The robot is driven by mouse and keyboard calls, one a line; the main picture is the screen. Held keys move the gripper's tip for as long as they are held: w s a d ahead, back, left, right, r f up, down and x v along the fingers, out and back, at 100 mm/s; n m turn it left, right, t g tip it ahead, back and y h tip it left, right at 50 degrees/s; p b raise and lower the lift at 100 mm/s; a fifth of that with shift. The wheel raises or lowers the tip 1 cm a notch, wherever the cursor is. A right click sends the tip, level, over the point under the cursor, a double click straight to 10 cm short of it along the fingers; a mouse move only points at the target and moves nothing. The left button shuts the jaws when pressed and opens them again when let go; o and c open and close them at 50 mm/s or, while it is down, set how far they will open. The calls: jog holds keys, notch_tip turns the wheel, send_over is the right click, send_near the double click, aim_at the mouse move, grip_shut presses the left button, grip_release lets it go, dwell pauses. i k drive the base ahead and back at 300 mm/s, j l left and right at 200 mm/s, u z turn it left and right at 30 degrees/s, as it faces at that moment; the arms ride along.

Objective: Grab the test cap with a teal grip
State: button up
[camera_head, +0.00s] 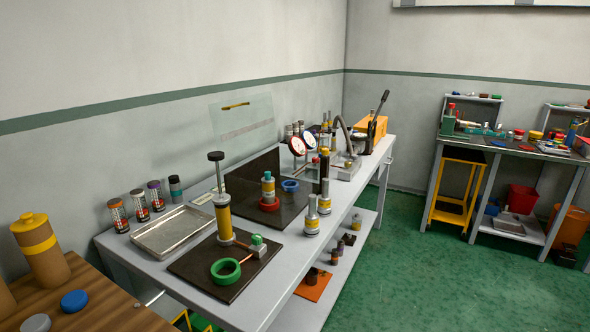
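No part on the grey bench is clearly recognisable as the test cap at this size. Two items show teal. A small dark cylinder with a teal band (175,188) stands at the back left of the bench, at the end of a row of banded cylinders. My gripper is not in view.
The long grey bench (262,297) carries a metal tray (172,231), a tall yellow-bodied tool (223,215), a green ring (225,271) and silver cylinders (312,214). A wooden table (98,310) is at lower left. Green floor (420,285) is open to the right.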

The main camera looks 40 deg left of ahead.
aim_at(267, 178)
jog(key=i+u, duration=0.1)
jog(key=i, duration=0.5)
jog(key=i+l+u, duration=0.1)
jog(key=i, duration=0.5)
jog(key=i+l+u, duration=0.15)
jog(key=i, duration=0.5)
